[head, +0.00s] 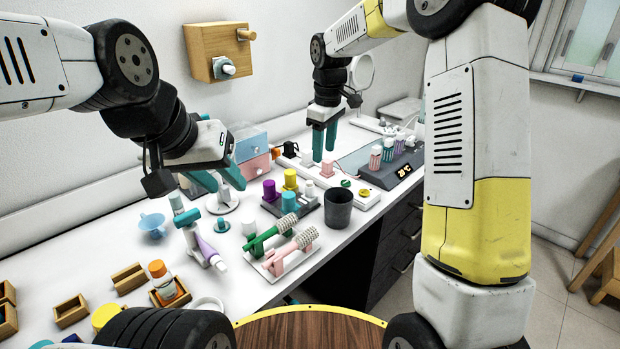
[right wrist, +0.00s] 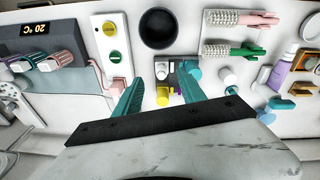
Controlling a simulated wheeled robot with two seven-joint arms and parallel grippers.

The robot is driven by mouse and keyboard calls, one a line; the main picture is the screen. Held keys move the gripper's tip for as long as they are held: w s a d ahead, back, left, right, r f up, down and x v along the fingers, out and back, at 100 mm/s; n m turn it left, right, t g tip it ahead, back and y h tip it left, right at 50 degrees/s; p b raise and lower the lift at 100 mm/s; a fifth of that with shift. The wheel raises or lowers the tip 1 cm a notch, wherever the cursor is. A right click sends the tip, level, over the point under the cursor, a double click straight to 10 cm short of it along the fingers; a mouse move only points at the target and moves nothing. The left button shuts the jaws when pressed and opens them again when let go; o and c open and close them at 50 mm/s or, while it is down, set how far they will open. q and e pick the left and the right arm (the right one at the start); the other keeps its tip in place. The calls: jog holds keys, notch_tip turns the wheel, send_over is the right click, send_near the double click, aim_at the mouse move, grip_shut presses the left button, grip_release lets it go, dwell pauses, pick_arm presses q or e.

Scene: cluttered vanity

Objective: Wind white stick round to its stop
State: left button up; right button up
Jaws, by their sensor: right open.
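The white stick (head: 308,188) stands upright in the front right place of a dark grey holder (head: 305,208), shorter than its neighbours. It also shows in the right wrist view (right wrist: 162,70). Purple (head: 269,189), yellow (head: 290,179) and teal (head: 288,201) sticks share the holder. My right gripper (head: 325,158) is open and empty, pointing down behind the holder. In its wrist view the fingers (right wrist: 160,95) lie either side of the holder's picture, touching none of the sticks. My left gripper (head: 232,185) hangs left of the holder; its finger gap is unclear.
A dark cup (head: 338,208) stands right of the holder, and a tray with green and pink brushes (head: 290,257) lies in front. A panel with buttons (head: 350,190) and a display unit (head: 398,168) lie to the right.

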jog(key=n+g, duration=0.1)
jog(key=n, duration=0.1)
send_over(310, 181)
notch_tip(310, 181, down, 7)
jog(key=shift+s+f, duration=0.1)
jog(key=shift+f, duration=0.45)
notch_tip(310, 181, down, 8)
jog(key=shift+r, duration=0.25)
grip_shut()
